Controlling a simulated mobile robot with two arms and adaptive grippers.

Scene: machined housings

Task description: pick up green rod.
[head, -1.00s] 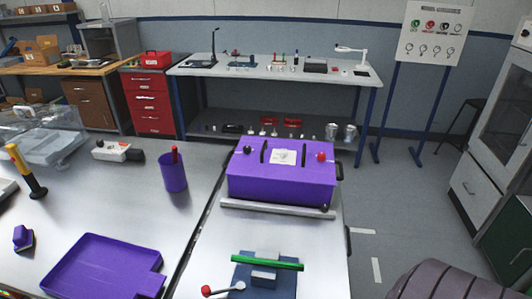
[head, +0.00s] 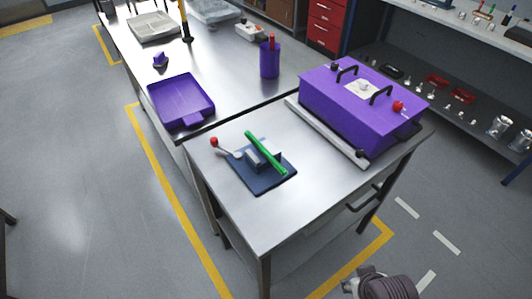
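The green rod (head: 265,153) lies slanted across a grey block on a dark blue base plate (head: 270,184). The plate is near the front left of the metal table in the head view. A lever with a red knob (head: 214,142) sticks out to the left of the block. The rod's middle and both ends show.
A large purple housing (head: 345,105) with black handles stands behind the rod on the same metal table (head: 255,222). A purple tray (head: 181,98) and a purple cup (head: 270,62) stand on the adjoining table. The front of the metal table is clear.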

